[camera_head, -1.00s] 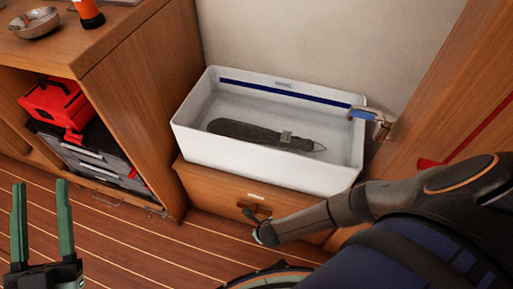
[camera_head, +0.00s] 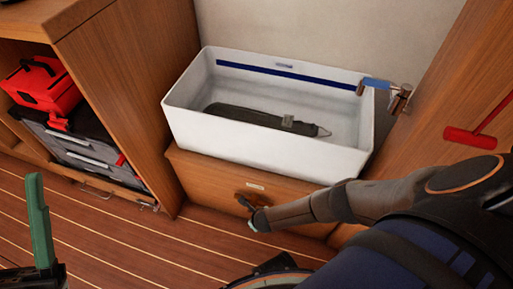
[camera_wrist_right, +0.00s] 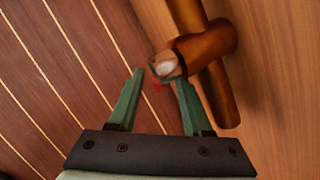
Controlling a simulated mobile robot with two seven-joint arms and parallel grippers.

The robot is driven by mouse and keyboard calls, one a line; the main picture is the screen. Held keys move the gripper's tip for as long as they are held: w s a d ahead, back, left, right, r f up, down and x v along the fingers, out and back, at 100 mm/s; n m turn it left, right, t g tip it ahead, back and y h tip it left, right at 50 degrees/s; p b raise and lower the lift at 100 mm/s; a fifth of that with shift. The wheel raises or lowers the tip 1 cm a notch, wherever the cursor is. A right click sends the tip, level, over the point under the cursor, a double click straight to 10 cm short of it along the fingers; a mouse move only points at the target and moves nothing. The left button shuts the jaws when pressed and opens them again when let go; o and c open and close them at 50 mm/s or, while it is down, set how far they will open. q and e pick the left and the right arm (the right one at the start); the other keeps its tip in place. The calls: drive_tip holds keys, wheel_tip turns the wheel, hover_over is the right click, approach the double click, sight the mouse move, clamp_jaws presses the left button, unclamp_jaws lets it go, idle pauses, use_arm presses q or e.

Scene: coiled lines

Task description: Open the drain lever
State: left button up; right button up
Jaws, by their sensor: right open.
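The drain lever (camera_head: 250,200) is a small brown lever on the wooden front below the white basin (camera_head: 270,148). In the right wrist view the lever (camera_wrist_right: 205,55) is a thick brown T-shaped piece with a pale end cap toward my fingers. My right gripper (camera_wrist_right: 160,78) is open, its fingertips just short of that end, which lies between and beyond them. In the head view my right arm reaches the lever from the right and partly hides it. My left gripper (camera_head: 38,220) is at the lower left, open and empty, with one finger in view.
A dark elongated object (camera_head: 255,118) lies in the basin. A tap with a blue part (camera_head: 378,84) stands at its right corner. A red handle (camera_head: 470,138) is on the right panel. A shelf at left holds a red toolbox (camera_head: 42,84). The striped floor is clear.

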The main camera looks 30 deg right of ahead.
drive_tip(key=shift+w+f, duration=0.1)
drive_tip(key=shift+f, duration=0.15)
clamp_jaws()
idle(0.3)
idle(1.0)
